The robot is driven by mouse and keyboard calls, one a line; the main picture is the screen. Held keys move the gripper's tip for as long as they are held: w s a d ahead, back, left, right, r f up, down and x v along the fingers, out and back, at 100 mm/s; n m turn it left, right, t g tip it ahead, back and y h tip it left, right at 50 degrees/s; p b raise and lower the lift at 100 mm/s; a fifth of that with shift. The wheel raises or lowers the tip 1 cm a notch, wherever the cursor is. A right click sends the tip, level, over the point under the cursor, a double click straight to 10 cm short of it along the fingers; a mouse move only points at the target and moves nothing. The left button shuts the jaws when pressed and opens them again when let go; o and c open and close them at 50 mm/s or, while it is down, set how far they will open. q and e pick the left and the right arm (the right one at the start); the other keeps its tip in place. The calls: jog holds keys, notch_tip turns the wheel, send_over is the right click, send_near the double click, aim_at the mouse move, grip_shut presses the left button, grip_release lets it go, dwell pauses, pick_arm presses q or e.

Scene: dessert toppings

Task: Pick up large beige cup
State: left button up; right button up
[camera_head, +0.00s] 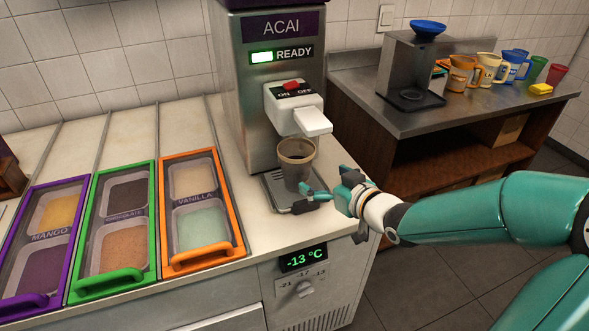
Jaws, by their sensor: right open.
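A beige-brown, see-through cup (296,161) stands upright on the drip tray (270,190) of the acai machine, under its spout. It looks dark inside. My right gripper (322,182) is open at the cup's lower right side. One teal finger reaches in front of the cup's base and the other is to the right of the cup. I cannot tell whether the fingers touch the cup. My left gripper is not in view.
The acai machine (252,112) rises behind the cup, with its white spout (313,122) just above. Topping bins with purple, green and orange (233,222) frames lie left. On the back table (400,122) are a grey machine (408,68), several mugs and a yellow sponge (541,89).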

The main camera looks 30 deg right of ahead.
jog(key=x, duration=0.6)
jog(key=shift+w+d+f+p, duration=0.1)
jog(key=shift+w+p, duration=0.1)
jog(key=shift+p, duration=0.1)
jog(key=shift+p+x, duration=0.8)
jog(key=shift+x, duration=1.85)
jog(key=shift+a, duration=0.2)
jog(key=c, duration=1.3)
jog(key=shift+r, duration=0.25)
jog(key=shift+r, duration=0.5)
notch_tip(320, 180, up, 2)
jog(key=shift+r+b, duration=0.15)
jog(key=shift+b, duration=0.2)
jog(key=b, duration=0.5)
send_near(307, 169)
jog(key=shift+s+a+f, duration=0.1)
jog(key=shift+s+a, duration=0.1)
jog(key=shift+s, duration=0.9)
jog(key=shift+s+a+f, duration=0.1)
jog(key=shift+s+a, duration=0.05)
jog(key=shift+s, duration=0.9)
